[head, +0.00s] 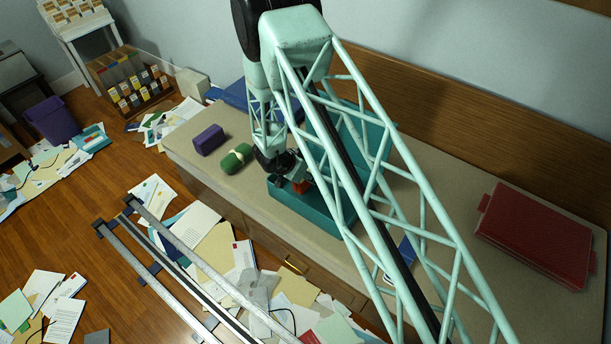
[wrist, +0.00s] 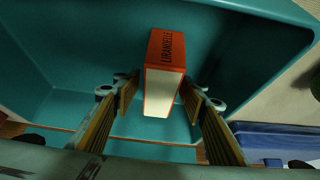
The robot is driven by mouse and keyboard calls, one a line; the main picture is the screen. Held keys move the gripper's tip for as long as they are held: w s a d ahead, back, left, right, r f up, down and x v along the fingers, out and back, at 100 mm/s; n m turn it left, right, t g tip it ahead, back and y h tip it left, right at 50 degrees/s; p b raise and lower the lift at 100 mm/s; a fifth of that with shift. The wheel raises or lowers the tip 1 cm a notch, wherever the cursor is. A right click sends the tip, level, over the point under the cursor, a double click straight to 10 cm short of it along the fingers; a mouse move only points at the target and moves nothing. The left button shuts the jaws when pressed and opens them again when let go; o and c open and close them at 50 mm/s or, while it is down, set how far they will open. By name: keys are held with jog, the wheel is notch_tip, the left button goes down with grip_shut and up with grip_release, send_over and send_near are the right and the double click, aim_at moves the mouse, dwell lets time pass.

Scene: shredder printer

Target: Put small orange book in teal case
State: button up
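The small orange book (wrist: 164,82) stands between my gripper's fingers in the wrist view, with its lettered orange side and pale page edges showing. Narrow gaps show between the book and the fingers. My gripper (wrist: 160,85) is open around the book, inside the teal case. The teal case (head: 318,216) is an open box on the long bench in the head view. Its inner wall (wrist: 75,45) surrounds the book in the wrist view. In the head view my gripper (head: 284,172) reaches into the case's left end, where a bit of the orange book (head: 301,186) shows. My arm hides much of the case.
The beige bench (head: 205,170) also holds a purple case (head: 208,139), a green rolled item (head: 236,159), a blue item (head: 236,95) and a red case (head: 535,232). Papers litter the wooden floor. A wall stands behind the bench.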

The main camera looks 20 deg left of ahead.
jog(key=shift+r, duration=0.15)
jog(key=p+v, duration=0.2)
jog(key=v, duration=1)
dwell(0.8)
